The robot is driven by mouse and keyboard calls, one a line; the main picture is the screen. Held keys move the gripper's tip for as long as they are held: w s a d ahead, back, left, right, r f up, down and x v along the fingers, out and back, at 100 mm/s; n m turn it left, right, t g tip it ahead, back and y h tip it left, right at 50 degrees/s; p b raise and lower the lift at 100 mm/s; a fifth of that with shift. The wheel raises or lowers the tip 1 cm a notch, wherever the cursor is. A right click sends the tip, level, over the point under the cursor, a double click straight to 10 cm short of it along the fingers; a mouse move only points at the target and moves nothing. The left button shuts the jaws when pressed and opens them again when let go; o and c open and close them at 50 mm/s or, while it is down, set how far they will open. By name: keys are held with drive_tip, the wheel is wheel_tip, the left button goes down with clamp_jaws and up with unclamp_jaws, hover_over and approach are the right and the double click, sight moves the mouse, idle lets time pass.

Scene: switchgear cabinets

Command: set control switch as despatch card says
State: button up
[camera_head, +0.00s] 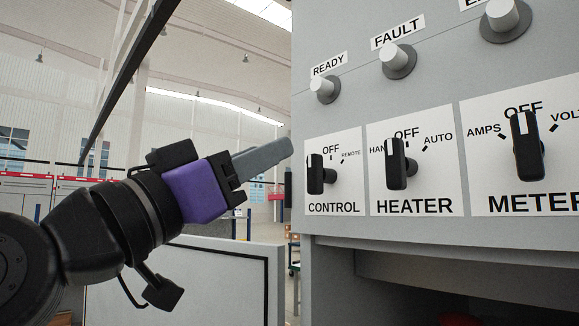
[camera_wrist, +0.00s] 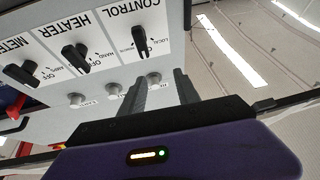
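The control switch (camera_head: 316,175) is a black handle on a white plate marked CONTROL, OFF and REMOTE. Its handle stands about upright, with the white mark at its upper end, seemingly toward OFF. The LOCAL label is hidden in the head view, but shows in the wrist view beside the switch (camera_wrist: 142,40). My gripper (camera_head: 278,165) is left of the switch, its grey fingers reaching toward the panel. In the wrist view the two fingers (camera_wrist: 161,78) are apart, with nothing between them. They look clear of the handle. No despatch card is in view.
The heater switch (camera_head: 396,163) and meter switch (camera_head: 527,145) are to the right, both handles about upright. Above are the READY (camera_head: 324,88) and FAULT (camera_head: 398,60) lamps and another lamp. Left of the cabinet is open hall, with a low grey panel (camera_head: 180,280) below my arm.

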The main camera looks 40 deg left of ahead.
sight(310, 161)
drive_tip(key=w+h+p, duration=0.1)
drive_tip(key=w, duration=0.1)
drive_tip(key=w+d+m+h+p, duration=0.1)
drive_tip(key=w, duration=0.2)
drive_tip(key=w+d+m+p, duration=0.1)
drive_tip(key=w, duration=0.1)
drive_tip(key=shift+w+r+g+h, duration=0.15)
drive_tip(key=shift+r+g+h, duration=0.1)
drive_tip(key=shift+g+h, duration=0.15)
drive_tip(key=shift+w, duration=0.5)
clamp_jaws()
